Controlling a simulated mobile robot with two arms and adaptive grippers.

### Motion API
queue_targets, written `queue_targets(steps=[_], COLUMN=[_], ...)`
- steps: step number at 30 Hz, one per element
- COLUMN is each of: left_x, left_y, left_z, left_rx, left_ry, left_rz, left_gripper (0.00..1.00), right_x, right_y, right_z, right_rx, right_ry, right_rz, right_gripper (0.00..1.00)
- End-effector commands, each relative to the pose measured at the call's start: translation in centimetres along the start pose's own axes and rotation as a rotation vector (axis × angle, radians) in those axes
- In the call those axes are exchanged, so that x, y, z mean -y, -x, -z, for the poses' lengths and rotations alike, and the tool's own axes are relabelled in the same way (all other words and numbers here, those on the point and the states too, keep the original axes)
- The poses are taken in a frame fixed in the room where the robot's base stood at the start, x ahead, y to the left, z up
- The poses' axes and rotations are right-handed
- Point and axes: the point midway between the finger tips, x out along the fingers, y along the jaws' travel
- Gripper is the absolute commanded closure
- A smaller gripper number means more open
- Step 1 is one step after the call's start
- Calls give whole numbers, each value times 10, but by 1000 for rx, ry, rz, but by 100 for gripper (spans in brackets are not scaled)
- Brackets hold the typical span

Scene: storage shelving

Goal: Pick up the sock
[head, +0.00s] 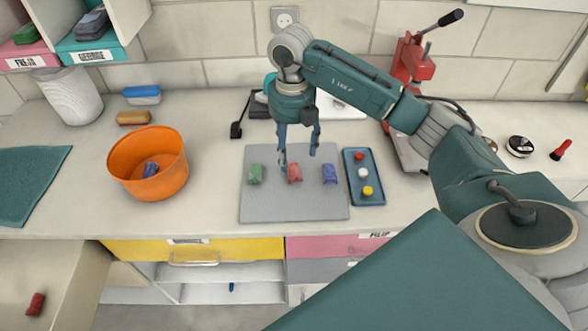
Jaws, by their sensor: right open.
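Three small rolled bundles that look like socks lie in a row on a grey mat (270,207): a green sock (256,174), a red sock (295,173) and a blue sock (329,174). Another blue bundle (151,169) lies in an orange bowl (148,185) on the left. A red bundle (36,304) lies at the lower left. My right gripper (298,156) points down over the back of the mat, its fingers open and empty. Its left fingertip appears close to the red sock; I cannot tell whether they touch. My left gripper is out of view.
A blue tray (365,195) with red, white and yellow round pieces sits right of the mat. A red machine (410,65) stands behind it. A white bin (69,97) stands at the back left. The counter between bowl and mat is clear.

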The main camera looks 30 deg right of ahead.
Motion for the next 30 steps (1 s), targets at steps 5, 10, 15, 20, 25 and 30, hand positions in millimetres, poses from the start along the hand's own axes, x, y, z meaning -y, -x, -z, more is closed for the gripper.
queue_targets(steps=[5,10,15,20,25,30], left_x=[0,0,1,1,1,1], left_y=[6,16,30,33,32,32], left_z=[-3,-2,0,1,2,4], left_rx=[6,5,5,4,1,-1], left_ry=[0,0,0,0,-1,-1], left_rz=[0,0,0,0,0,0], left_gripper=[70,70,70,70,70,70], right_x=[-1,-2,-2,-3,-3,-3], right_y=[-20,-32,-59,-74,-76,-76], right_z=[0,0,-1,-2,-2,-2], right_rx=[-2,-4,-4,-1,1,0], right_ry=[2,2,2,4,5,4], right_rz=[-1,-2,-2,-5,-5,-5], right_gripper=[34,34,34,34,34,57])
